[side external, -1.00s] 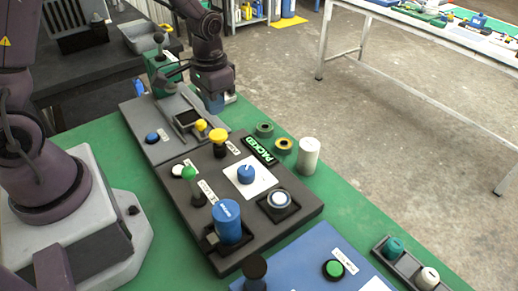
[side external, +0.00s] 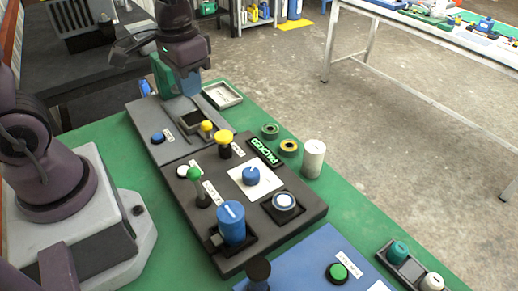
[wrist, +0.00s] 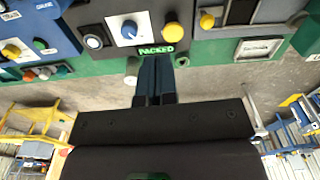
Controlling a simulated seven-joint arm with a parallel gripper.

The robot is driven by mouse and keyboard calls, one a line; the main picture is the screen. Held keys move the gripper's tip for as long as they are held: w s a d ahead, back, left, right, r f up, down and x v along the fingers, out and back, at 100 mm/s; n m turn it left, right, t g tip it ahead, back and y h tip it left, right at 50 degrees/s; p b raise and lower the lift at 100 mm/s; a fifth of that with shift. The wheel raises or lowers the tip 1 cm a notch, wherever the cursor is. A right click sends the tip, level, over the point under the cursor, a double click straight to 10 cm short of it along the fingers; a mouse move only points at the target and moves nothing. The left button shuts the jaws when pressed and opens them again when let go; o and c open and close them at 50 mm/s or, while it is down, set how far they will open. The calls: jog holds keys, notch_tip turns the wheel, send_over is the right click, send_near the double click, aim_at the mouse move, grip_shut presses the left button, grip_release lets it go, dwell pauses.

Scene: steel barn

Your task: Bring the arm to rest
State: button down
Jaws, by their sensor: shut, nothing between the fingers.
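My gripper (side external: 189,82) is above the far end of the dark control panel in the side view, clear of the bench. Its blue fingers point down, and they are together with nothing between them. In the wrist view the closed fingers (wrist: 155,78) show in the middle, in front of the lit PACKED sign (wrist: 163,48). The dark panel (side external: 262,232) carries a blue cylinder, a yellow knob, a green knob and a blue dial on a white plate.
A grey-rimmed tray (side external: 222,95) lies beside my gripper. A white cylinder (side external: 313,159) and two ring-shaped rolls (side external: 270,131) stand on the green bench, right of the panel. A blue panel (side external: 305,262) is nearer the camera. Concrete floor lies beyond the bench edge.

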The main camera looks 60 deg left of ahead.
jog(key=s+d+r+t, duration=0.2)
jog(key=s+r+t, duration=0.3)
jog(key=r, duration=0.5)
jog(key=shift+s+d+r+m, duration=0.3)
jog(key=shift+s+d+m, duration=0.1)
jog(key=shift+s, duration=0.65)
jog(key=c, duration=1.8)
grip_release()
jog(key=shift+c, duration=0.2)
